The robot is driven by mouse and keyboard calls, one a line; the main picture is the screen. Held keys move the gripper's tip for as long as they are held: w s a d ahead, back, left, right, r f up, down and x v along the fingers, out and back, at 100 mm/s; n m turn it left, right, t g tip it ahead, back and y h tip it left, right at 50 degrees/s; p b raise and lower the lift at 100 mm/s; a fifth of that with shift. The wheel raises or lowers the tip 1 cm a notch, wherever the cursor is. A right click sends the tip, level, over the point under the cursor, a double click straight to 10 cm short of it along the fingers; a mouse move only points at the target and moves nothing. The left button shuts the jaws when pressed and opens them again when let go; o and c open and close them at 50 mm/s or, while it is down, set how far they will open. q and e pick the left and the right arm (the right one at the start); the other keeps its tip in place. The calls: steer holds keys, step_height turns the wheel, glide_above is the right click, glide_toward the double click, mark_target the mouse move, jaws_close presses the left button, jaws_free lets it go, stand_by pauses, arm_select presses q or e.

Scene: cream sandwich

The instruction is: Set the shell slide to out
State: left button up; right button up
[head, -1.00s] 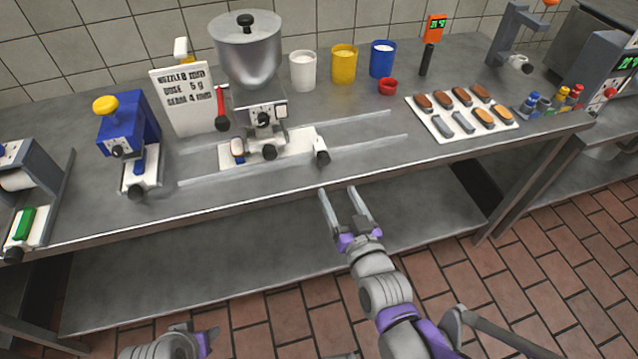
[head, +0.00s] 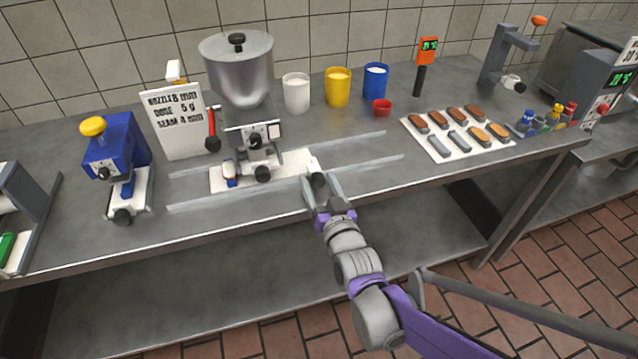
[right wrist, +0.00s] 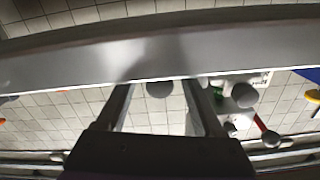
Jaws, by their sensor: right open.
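The steel hopper machine (head: 240,75) stands on the counter, with a white slide plate (head: 290,165) at its base. A small shell-like piece (head: 229,170) sits near the plate's left end. My right gripper (head: 313,190) is open at the plate's right end, at the counter's front part. Its fingers partly hide the dark end knob there. In the right wrist view a round dark knob (right wrist: 160,89) shows between the two open fingers (right wrist: 158,105); contact cannot be told. My left gripper is out of view.
A blue machine (head: 112,150) with its own slide and knob stands left. White, yellow and blue cups (head: 337,87) stand behind, with a small red cup (head: 382,107). A tray of shells (head: 436,149) lies right. Pale rails (head: 370,168) run along the counter.

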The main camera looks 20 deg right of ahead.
jaws_close()
stand_by(0.3)
stand_by(1.1)
